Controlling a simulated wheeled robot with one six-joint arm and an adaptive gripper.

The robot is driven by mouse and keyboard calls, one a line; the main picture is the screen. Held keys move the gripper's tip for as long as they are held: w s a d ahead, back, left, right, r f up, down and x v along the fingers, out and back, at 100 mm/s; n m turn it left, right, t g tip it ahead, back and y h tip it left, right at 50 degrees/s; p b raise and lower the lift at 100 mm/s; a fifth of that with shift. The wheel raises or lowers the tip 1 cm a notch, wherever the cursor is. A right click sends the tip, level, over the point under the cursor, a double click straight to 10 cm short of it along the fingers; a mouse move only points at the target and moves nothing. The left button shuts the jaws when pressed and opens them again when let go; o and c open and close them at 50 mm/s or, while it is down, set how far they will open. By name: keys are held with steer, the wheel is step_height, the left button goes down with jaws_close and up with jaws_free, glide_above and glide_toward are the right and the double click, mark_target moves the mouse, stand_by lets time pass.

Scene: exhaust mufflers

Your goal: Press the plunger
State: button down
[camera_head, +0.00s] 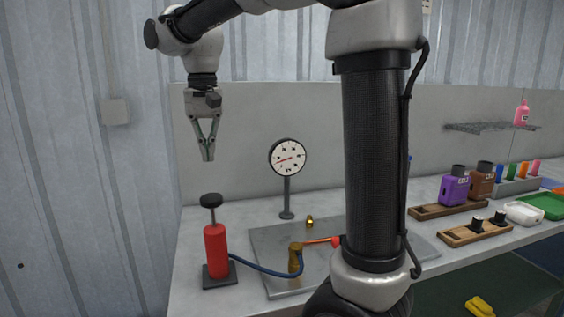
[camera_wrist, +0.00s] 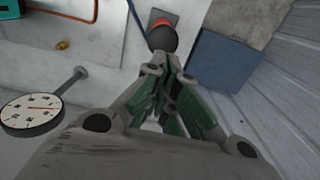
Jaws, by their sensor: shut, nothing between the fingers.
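The plunger is a black knob (camera_head: 211,201) on a short rod at the top of a red pump cylinder (camera_head: 215,250), which stands upright on a dark square base. The knob looks raised above the cylinder. My gripper (camera_head: 208,158) points down above the knob, with a clear gap between them. Its fingers are shut and empty. In the wrist view the dark round knob (camera_wrist: 162,38) shows just beyond the fingertips, with red behind it, and the fingers partly cover the pump. A round white gauge (camera_head: 287,157) stands on a post to the right; it also shows in the wrist view (camera_wrist: 32,113).
A blue hose (camera_head: 265,270) runs from the pump to a brass fitting (camera_head: 295,258) on a grey plate (camera_head: 272,243). Purple (camera_head: 454,188) and brown bottles (camera_head: 480,180) stand further right. A wall rises behind the bench. The space above the knob is clear.

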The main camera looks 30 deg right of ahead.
step_height(320, 180, up, 6)
glide_above(211, 194)
steer(key=shift+w+f, duration=0.15)
steer(key=shift+f, duration=0.1)
step_height(211, 194, down, 14)
stand_by(0.5)
step_height(211, 194, down, 6)
steer(key=shift+r, duration=0.15)
stand_by(0.4)
